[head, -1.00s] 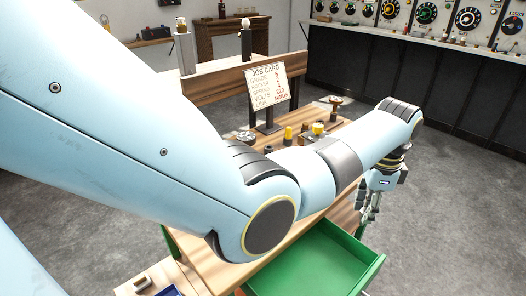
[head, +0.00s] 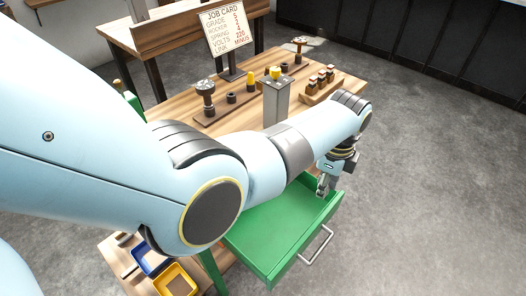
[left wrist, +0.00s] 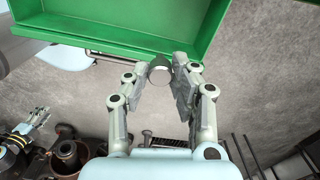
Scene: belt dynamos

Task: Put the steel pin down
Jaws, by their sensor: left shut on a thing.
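My left gripper (head: 324,188) is at the end of the arm that crosses the head view, low over the far right side of the open green drawer (head: 262,262). In the left wrist view its fingers (left wrist: 160,78) are closed around a short grey cylinder, the steel pin (left wrist: 159,72), with its round end showing. The drawer wall (left wrist: 120,42) is just beyond the pin in that view; whether they touch I cannot tell. The pin is not clear in the head view. What looks like my right gripper (left wrist: 38,119) shows small at the left edge of the wrist view.
The wooden bench (head: 185,108) carries a job card (head: 227,30), a grey metal post (head: 276,103), a rack of small capped parts (head: 322,84) and several pegs. A blue tray (head: 150,258) and a yellow tray (head: 176,281) are at lower left. Floor on the right is clear.

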